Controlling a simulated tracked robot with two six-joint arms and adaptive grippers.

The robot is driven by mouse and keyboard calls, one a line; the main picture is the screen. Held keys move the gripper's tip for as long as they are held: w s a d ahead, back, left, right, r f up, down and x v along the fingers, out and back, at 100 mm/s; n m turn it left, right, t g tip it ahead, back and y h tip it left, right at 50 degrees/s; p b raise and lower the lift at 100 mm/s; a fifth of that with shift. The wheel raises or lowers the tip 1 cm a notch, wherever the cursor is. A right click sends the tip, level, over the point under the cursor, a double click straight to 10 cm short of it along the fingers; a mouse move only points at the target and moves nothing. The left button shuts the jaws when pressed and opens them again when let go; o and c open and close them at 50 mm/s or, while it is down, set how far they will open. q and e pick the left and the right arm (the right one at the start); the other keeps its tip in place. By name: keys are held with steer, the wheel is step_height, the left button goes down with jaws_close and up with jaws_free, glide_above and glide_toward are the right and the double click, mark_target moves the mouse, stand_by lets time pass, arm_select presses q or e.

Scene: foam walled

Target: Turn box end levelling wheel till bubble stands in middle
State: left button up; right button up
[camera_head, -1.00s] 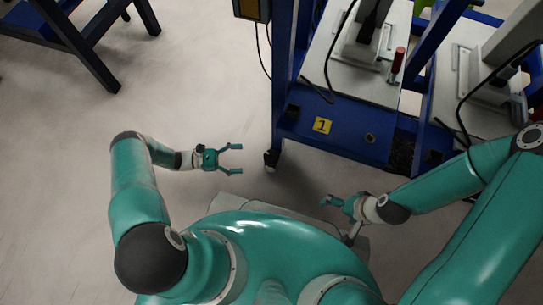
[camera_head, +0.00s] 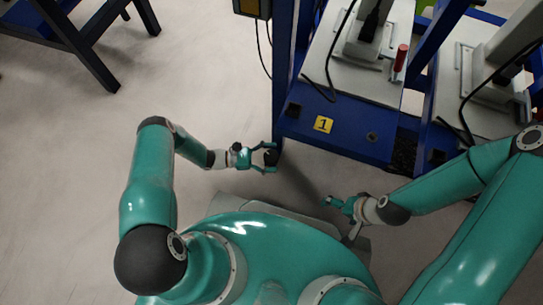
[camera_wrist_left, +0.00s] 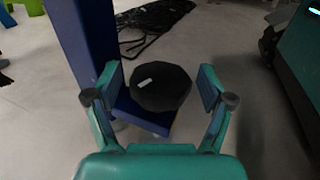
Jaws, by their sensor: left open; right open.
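My left gripper (camera_head: 268,157) is open at the near left corner of the blue bench frame. In the left wrist view its open fingers (camera_wrist_left: 160,98) stand on both sides of a dark round wheel (camera_wrist_left: 160,87) with a small pale mark on top. The wheel sits by the blue frame post (camera_wrist_left: 85,40). In the head view the wheel (camera_head: 271,157) shows partly between the fingers. Contact between fingers and wheel cannot be told. My right gripper (camera_head: 334,202) is open and empty, low in front of the bench. No bubble level can be made out.
Another blue frame (camera_head: 75,40) stands at the upper left. The floor (camera_head: 70,180) on the left is clear. Black cables (camera_wrist_left: 150,22) lie behind the wheel.

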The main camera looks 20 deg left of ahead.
arm_select(q)
steer(key=c, duration=1.2)
steer(key=shift+o, duration=0.2)
steer(key=shift+r+n+t+p, duration=0.2)
steer(key=shift+n+t+p, duration=0.3)
steer(key=shift+t+p, duration=0.15)
steer(key=shift+t+y, duration=0.25)
steer(key=shift+y, duration=0.15)
steer(key=shift+f, duration=0.2)
steer(key=o, duration=1.2)
steer(key=shift+c, duration=0.2)
